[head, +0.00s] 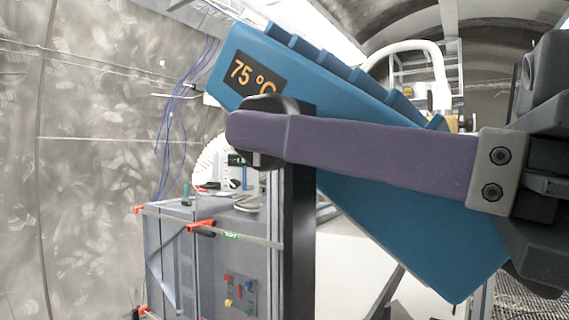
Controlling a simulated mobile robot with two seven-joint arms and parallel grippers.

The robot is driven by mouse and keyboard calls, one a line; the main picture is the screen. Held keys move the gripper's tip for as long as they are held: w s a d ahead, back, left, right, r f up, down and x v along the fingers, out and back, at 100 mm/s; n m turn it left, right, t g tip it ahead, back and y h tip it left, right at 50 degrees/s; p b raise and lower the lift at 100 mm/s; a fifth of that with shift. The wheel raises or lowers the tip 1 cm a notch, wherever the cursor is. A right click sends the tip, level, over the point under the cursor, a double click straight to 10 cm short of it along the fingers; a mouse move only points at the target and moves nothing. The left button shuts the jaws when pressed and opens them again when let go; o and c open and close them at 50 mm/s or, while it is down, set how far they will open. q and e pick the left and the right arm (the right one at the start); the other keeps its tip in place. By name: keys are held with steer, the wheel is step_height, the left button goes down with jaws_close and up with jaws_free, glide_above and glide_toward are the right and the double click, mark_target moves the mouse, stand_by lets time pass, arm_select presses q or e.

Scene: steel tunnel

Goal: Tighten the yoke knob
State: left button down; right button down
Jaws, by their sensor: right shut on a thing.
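A blue finned housing (345,90) with an orange "75 °C" label is tilted, running from upper left to lower right. A dark upright post (298,220) stands in front of it. A black rounded knob (272,104) shows at the top of the post, against the housing. My right gripper (250,132) reaches in from the right, with one long purple finger across the knob and the housing. It is shut on the knob; the finger covers the knob's middle, and the other finger is mostly hidden. My left gripper is not in view.
A grey cabinet (180,255) with coloured buttons and orange clamps stands at lower left, with small items on top. A white curved pipe (425,50) and shelving are behind at right. Blue cables hang on the grey tunnel wall (90,130).

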steer(key=shift+r, duration=0.1)
steer(key=c, duration=1.1)
jaws_free()
steer(key=shift+d, duration=0.1)
steer(key=p+v, duration=0.3)
steer(key=v, duration=0.6)
steer(key=shift+s+d, duration=0.2)
steer(key=shift+s, duration=0.05)
steer(key=shift+s+d, duration=0.1)
